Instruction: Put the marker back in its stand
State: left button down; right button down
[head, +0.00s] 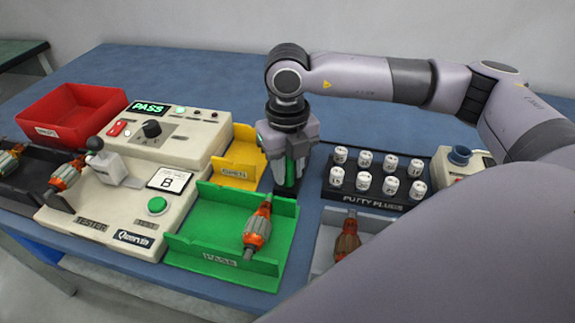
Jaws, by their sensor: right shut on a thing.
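My right gripper (288,178) points straight down behind the green tray, just right of the yellow tray. It is shut on a green, upright thing that looks like the marker (290,168); only a narrow strip of it shows between the fingers. A dark shape lies right at the fingertips. I cannot tell whether it is the marker's stand or part of the gripper, nor whether the marker touches a stand. My left gripper is not in view.
A green tray (208,262) holding an armature (257,232) is just in front of the gripper. A yellow tray (238,150) and the tester (110,215) are left. A rack of putty plugs (372,197) is right. The blue table (235,80) is clear behind.

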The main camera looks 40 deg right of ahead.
jog(key=c, duration=0.8)
grip_release()
jog(key=shift+r, duration=0.55)
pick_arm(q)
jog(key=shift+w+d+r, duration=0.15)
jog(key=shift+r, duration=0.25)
pick_arm(e)
notch_tip(320, 180, up, 6)
jog(key=shift+r, duration=0.1)
pick_arm(q)
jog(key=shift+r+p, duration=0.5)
jog(key=shift+p, duration=0.05)
pick_arm(e)
jog(key=shift+r, duration=0.7)
